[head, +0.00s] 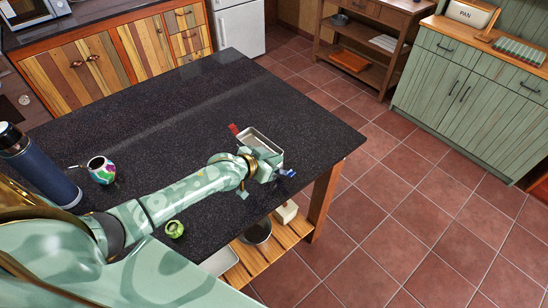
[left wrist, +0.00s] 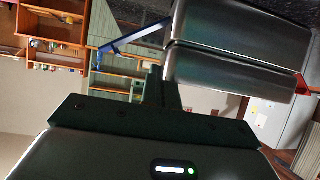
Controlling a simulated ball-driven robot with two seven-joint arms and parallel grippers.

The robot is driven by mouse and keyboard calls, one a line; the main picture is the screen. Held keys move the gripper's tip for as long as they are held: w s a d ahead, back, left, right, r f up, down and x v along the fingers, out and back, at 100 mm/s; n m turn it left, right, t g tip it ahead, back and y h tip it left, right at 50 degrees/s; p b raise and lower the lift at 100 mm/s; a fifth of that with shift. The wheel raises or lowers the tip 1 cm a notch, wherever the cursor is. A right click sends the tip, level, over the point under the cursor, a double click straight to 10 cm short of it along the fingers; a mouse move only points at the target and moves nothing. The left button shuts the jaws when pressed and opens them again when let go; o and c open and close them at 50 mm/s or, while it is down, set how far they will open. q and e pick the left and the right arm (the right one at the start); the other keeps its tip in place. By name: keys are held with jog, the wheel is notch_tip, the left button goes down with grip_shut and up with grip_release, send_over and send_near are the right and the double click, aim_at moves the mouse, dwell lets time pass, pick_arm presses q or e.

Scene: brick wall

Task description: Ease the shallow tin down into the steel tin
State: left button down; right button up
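The shallow tin (head: 259,140) is the upper open tin, with a pale rim, near the right end of the dark counter. In the left wrist view, which is turned over, its metal side (left wrist: 235,75) lies against the side of the steel tin (left wrist: 240,28), a dark seam between them. A blue latch (head: 287,173) and a red one (head: 234,129) stick out at opposite ends. My right gripper is out of view.
A blue bottle (head: 40,165), a patterned mug (head: 101,170) and a small green thing (head: 174,229) stand at the counter's left and near side. The counter (head: 170,120) behind the tins is clear. A lower shelf holds a dark bowl (head: 257,232).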

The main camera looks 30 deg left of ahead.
pick_arm(q)
jog(key=c, duration=1.6)
grip_release()
jog(key=shift+s, duration=0.1)
jog(key=p+v, duration=0.3)
jog(key=v, duration=1.3)
jog(key=shift+s, duration=0.1)
